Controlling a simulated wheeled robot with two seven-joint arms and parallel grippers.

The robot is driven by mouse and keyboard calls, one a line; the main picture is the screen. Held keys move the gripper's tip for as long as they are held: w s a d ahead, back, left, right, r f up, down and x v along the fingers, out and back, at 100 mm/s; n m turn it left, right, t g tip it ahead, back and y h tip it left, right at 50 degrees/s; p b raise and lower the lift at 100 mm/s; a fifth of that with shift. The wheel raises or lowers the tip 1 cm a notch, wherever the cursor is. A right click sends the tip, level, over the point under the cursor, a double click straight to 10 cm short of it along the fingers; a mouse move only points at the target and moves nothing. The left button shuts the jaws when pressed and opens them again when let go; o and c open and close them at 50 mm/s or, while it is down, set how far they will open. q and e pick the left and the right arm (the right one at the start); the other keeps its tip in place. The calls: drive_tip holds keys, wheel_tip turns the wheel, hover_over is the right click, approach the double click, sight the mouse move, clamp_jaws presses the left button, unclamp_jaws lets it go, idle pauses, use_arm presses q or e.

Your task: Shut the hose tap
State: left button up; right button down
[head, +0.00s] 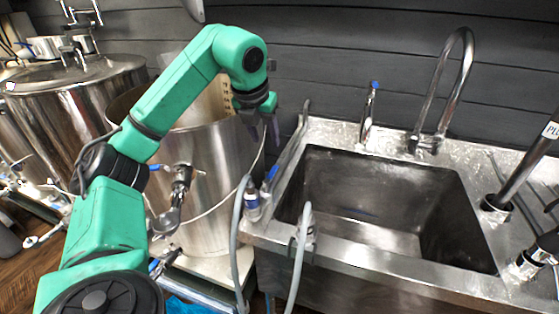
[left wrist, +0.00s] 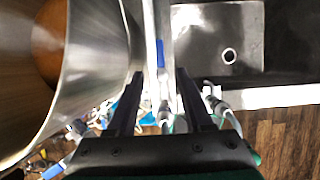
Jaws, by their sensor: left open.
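A small tap with a blue lever (head: 270,173) is at the left edge of the sink, next to grey hoses and a white-and-blue fitting (head: 251,198). I take it for the hose tap. In the left wrist view a blue lever (left wrist: 161,53) shows ahead of and between my fingers, apart from both. Whether it lies along or across its pipe is hard to tell. My left gripper (head: 264,126) is open and empty, above and behind the tap at the kettle's right rim; it also fills the lower left wrist view (left wrist: 160,76). My right gripper is not in view.
A large steel kettle (head: 215,220) stands close left of the tap. The steel sink (head: 370,195) is to the right, with a curved faucet (head: 468,75) and a blue-topped tap (head: 370,112) behind it. A grey hose (head: 299,255) hangs over the front edge.

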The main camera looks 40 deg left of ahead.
use_arm(q)
wheel_tip(320, 180, down, 4)
hover_over(273, 170)
drive_tip(key=s, duration=0.2)
drive_tip(key=f, duration=0.4)
drive_tip(key=shift+s+d+f, duration=0.15)
drive_tip(key=shift+d+f, duration=0.05)
drive_tip(key=shift+d, duration=0.2)
drive_tip(key=x, duration=0.3)
drive_tip(key=shift+f, duration=0.35)
clamp_jaws()
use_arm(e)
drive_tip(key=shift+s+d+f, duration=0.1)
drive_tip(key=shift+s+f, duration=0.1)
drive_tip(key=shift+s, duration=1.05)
use_arm(q)
drive_tip(key=shift+w, duration=0.2)
